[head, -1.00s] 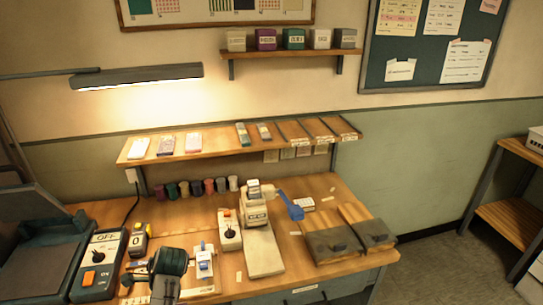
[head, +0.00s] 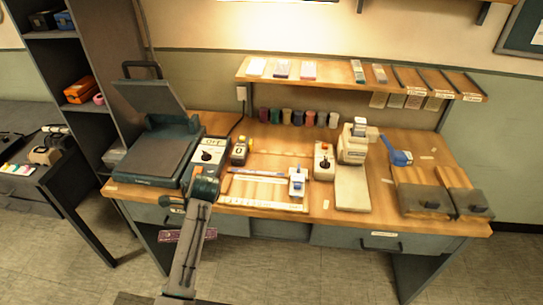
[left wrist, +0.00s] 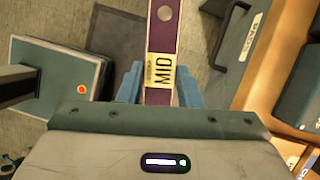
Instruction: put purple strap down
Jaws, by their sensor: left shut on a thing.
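A purple strap with a yellow label reading MID (left wrist: 163,72) lies between the blue fingers of my left gripper (left wrist: 160,88) in the left wrist view. The fingers are shut on it. In the head view the purple strap (head: 170,237) shows in front of the desk, below its front edge, partly hidden behind my left arm. My left arm rises from the bottom, and the fingers are hidden there. My right gripper is in neither view.
A shelf (head: 340,80) runs above. Open floor lies in front.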

